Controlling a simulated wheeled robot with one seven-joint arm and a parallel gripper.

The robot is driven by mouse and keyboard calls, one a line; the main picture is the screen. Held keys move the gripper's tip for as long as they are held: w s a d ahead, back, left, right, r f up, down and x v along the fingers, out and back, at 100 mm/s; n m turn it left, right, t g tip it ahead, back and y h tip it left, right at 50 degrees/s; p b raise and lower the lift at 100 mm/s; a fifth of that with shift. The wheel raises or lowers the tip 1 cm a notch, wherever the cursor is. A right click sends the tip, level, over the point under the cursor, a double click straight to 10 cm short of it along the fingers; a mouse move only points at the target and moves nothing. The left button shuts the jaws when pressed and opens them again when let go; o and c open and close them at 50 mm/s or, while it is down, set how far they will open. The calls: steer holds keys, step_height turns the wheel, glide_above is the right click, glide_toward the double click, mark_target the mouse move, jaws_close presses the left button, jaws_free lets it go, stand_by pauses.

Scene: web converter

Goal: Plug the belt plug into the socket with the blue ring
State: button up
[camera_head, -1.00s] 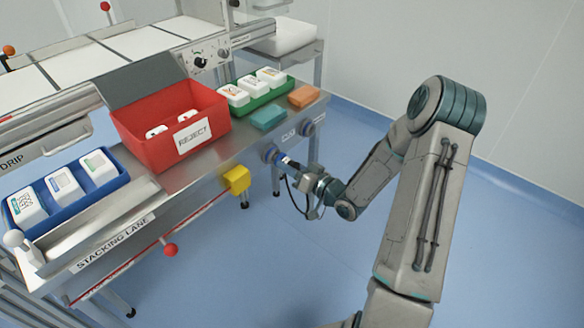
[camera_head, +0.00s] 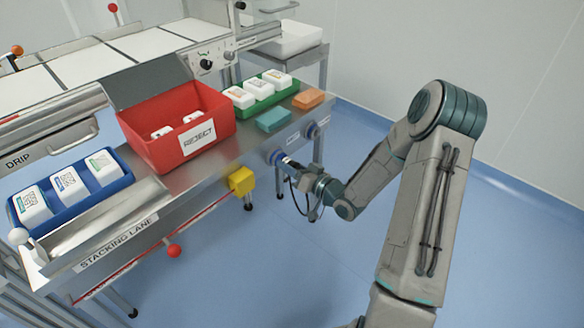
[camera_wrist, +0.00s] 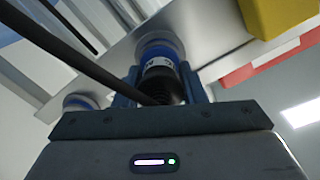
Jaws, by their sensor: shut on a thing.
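The black belt plug (camera_wrist: 161,85) with a white label is held between the fingers of my gripper (camera_wrist: 158,98) in the wrist view. The plug points at a socket with a blue ring (camera_wrist: 160,48), and its front end overlaps the ring; I cannot tell how deep it sits. In the head view, my gripper (camera_head: 297,168) is at this blue-ringed socket (camera_head: 276,157) on the machine's front face. A second, similar bluish socket (camera_head: 312,130) is further right; it also shows in the wrist view (camera_wrist: 80,102). A dark cable crosses the wrist view from the upper left to the plug.
A yellow block (camera_head: 241,181) sticks out of the front face left of the socket. A red REJECT bin (camera_head: 160,150), a green tray (camera_head: 243,105), a teal block (camera_head: 273,119) and an orange block (camera_head: 308,99) stand on the bench above. The floor to the right is free.

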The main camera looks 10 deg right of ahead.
steer(key=shift+w, duration=0.1)
steer(key=o, duration=1.3)
steer(key=shift+a, duration=0.1)
steer(key=p+v, duration=0.2)
steer(key=v, duration=1.2)
steer(key=shift+w+r, duration=0.1)
steer(key=shift+r, duration=0.05)
